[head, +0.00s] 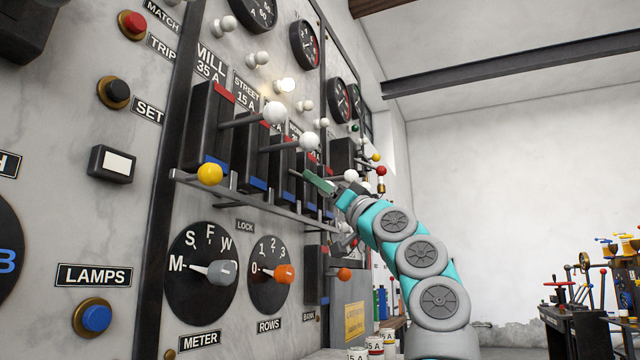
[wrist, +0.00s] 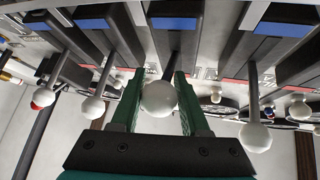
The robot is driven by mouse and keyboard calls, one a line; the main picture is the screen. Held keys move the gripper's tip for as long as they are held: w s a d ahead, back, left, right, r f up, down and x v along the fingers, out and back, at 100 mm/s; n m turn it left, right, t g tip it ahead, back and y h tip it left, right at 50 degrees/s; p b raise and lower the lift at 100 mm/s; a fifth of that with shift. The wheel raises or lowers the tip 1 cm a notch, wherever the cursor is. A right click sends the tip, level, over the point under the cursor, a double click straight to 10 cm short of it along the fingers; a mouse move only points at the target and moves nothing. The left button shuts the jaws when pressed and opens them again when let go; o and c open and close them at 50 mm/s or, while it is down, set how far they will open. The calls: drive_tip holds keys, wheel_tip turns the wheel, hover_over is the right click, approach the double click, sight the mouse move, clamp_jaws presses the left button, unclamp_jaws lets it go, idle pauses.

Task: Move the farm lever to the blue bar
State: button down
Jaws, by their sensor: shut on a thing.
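Dark switch blocks in a row on the wall panel each have a red bar at the top and a blue bar at the bottom. My gripper (head: 319,184) is shut on the white ball knob of one lever (wrist: 159,98); its green fingers stand on both sides of the knob in the wrist view. That lever's block has a blue bar (wrist: 172,23) at the picture's top, since this view is upside down. The rod stands out from the block, apart from the blue bar. The label over this block is hidden, so I cannot read "farm".
Neighbouring white-knobbed levers (head: 309,141) and (wrist: 255,137) stand close on either side. A yellow knob (head: 209,174) is at the row's near end. A metal rail (head: 250,208) runs below the blocks. Dials (head: 203,268) sit lower. The room to the right is open.

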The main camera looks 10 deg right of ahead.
drive_tip(key=shift+w+a+f, duration=0.2)
drive_tip(key=shift+w+f, duration=0.1)
drive_tip(key=shift+w, duration=0.05)
drive_tip(key=c, duration=0.8)
unclamp_jaws()
drive_tip(key=shift+w, duration=0.1)
drive_tip(key=o, duration=0.4)
drive_tip(key=shift+r, duration=0.1)
drive_tip(key=shift+c, duration=0.2)
drive_tip(key=shift+s, duration=0.2)
drive_tip(key=b+v, duration=0.4)
drive_tip(key=v, duration=0.3)
drive_tip(key=shift+s+d+f, duration=0.2)
drive_tip(key=shift+f, duration=0.05)
